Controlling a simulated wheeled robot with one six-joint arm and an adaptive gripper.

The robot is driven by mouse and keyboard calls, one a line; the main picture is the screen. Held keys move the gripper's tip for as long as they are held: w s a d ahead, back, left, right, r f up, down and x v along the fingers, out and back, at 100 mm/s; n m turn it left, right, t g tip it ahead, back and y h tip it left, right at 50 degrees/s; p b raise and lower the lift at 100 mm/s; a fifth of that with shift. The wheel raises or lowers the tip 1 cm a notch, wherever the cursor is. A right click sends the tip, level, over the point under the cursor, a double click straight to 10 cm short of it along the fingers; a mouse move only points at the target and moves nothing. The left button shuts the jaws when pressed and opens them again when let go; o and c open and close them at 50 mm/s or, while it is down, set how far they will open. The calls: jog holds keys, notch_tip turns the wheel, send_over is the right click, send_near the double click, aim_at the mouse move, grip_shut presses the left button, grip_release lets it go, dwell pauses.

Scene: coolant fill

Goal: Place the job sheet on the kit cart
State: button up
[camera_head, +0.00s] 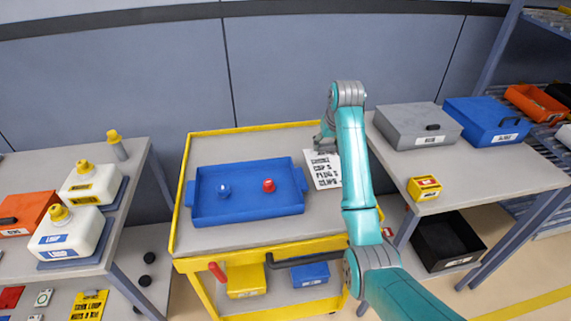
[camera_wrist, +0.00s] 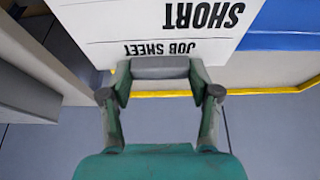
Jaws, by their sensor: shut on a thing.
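The job sheet (camera_head: 323,172) is a white sheet with black print, over the right part of the yellow-rimmed kit cart (camera_head: 247,238), just right of the blue tray. I cannot tell whether it touches the cart top. My gripper (camera_head: 323,143) is at the sheet's far edge, partly hidden by my arm. In the wrist view the gripper (camera_wrist: 160,68) is shut on the edge of the job sheet (camera_wrist: 130,22), whose words "JOB SHEET" and "SHORT" appear upside down.
The blue tray (camera_head: 247,212) on the cart holds a blue cap (camera_head: 224,190) and a red cap (camera_head: 268,185). A right-hand table (camera_head: 400,172) bears a grey box (camera_head: 418,127), a blue box (camera_head: 486,120) and a yellow box (camera_head: 424,188). White jugs (camera_head: 70,235) stand on the left table.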

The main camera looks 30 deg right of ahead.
notch_tip(320, 180, down, 9)
dwell(0.5)
jog(key=o, duration=1.2)
jog(key=shift+c, duration=0.2)
jog(key=v, duration=1.2)
